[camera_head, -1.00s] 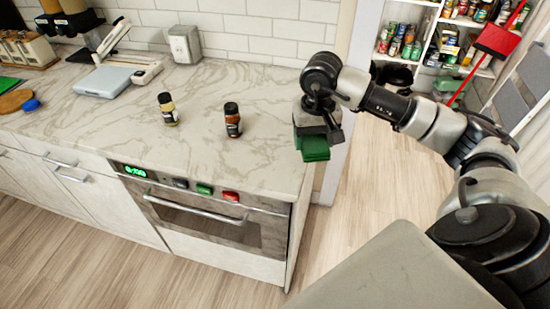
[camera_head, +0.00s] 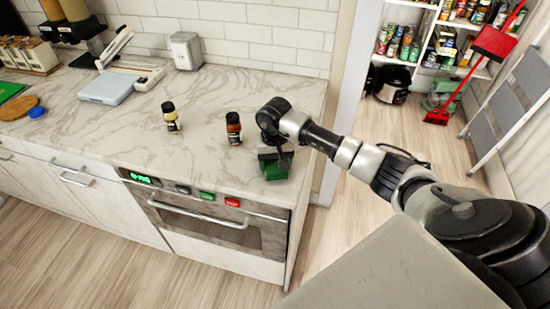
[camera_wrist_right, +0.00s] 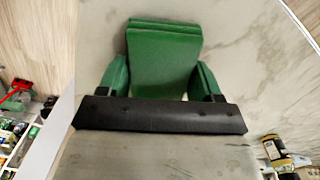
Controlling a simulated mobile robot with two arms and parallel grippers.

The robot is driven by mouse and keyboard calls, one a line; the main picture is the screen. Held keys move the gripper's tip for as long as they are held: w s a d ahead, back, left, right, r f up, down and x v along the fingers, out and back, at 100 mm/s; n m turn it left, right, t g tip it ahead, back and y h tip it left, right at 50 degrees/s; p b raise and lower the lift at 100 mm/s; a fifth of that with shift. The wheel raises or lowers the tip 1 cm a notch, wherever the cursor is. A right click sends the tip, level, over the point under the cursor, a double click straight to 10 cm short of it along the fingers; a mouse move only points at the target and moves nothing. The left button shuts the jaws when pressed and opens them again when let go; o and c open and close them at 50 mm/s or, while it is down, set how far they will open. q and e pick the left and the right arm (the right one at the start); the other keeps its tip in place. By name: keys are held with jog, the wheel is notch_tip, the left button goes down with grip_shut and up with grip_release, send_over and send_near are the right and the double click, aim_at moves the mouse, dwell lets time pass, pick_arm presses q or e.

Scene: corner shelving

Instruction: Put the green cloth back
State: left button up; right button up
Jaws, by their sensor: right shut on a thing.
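The green cloth (camera_head: 276,171) is a small folded bundle at the right front part of the marble counter. My right gripper (camera_head: 274,156) is shut on it. I cannot tell whether the cloth touches the counter top or hangs just above it. In the right wrist view the folded cloth (camera_wrist_right: 165,62) sticks out beyond the black gripper bar (camera_wrist_right: 160,115), with pale marble behind it. My left gripper is not in view.
Two small dark-capped jars, one yellowish (camera_head: 171,118) and one reddish-brown (camera_head: 233,128), stand on the counter (camera_head: 130,150) left of my right gripper. An oven (camera_head: 205,225) is below. A white scale (camera_head: 108,87) stands farther back. Open floor lies right of the counter.

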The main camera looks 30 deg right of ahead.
aim_at(274, 162)
jog(key=shift+f, duration=0.15)
jog(key=o, duration=1)
jog(key=shift+r, duration=0.2)
jog(key=shift+w+r, duration=0.1)
jog(key=shift+r, duration=0.15)
notch_tip(274, 162, up, 12)
jog(key=b, duration=0.3)
jog(key=shift+f, duration=0.25)
